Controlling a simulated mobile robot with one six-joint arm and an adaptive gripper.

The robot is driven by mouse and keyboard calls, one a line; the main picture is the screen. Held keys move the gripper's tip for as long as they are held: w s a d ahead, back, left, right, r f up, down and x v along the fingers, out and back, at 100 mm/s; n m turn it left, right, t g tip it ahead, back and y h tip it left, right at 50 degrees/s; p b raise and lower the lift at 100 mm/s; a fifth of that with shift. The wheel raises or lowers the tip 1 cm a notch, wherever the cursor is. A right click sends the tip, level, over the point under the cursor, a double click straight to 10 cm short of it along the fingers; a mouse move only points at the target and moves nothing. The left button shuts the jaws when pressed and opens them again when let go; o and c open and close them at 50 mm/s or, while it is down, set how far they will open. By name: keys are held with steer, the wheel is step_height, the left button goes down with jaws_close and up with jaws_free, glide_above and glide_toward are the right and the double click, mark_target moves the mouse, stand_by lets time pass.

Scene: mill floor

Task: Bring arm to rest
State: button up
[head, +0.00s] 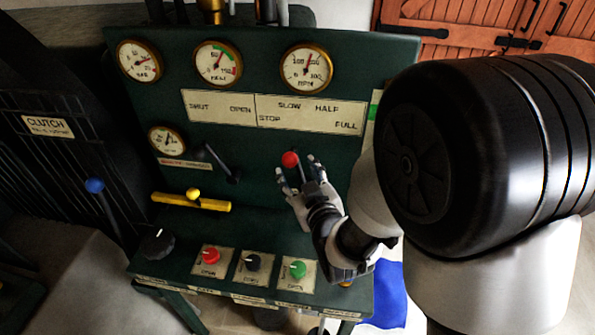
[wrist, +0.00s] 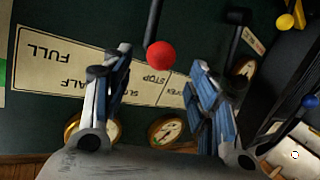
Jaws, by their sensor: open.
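My gripper (head: 300,168) is open in front of the dark green control panel (head: 250,150). Its fingers spread near the red ball knob (head: 290,158) of a black lever, below the STOP, SLOW, HALF and FULL label plate (head: 310,112). In the wrist view the label plate is upside down. There, the red knob (wrist: 161,55) shows between the two open fingers (wrist: 158,66), with a gap on both sides and no finger touching it. How deep the knob sits between the fingers is hard to tell. My arm reaches in from the right.
Several gauges (head: 305,67) line the panel's top. A black lever (head: 218,163) and a yellow handle (head: 191,202) sit left of my gripper. Red, black and green knobs (head: 297,269) are on the shelf below. A blue-knobbed lever (head: 95,186) stands far left, by the CLUTCH plate (head: 48,126).

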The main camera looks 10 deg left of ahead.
stand_by(0.3)
steer(key=shift+w+d+r, duration=0.1)
steer(key=shift+d+r, duration=0.1)
steer(key=shift+d, duration=0.1)
steer(key=s+d+r+m+g+h, duration=0.2)
steer(key=s+d, duration=0.1)
steer(key=d, duration=0.3)
steer(key=s+d+r+m+g+h, duration=0.2)
steer(key=s+d+r, duration=0.1)
steer(key=d, duration=0.2)
steer(key=s+d+m+g+h, duration=0.1)
steer(key=s+d, duration=0.3)
steer(key=s, duration=0.7)
steer(key=s+d+r+m+g+h, duration=0.1)
steer(key=s+d+g, duration=0.3)
steer(key=s, duration=0.6)
steer(key=shift+s+d+m+g, duration=0.3)
steer(key=shift+s+m, duration=0.1)
steer(key=shift+m, duration=0.2)
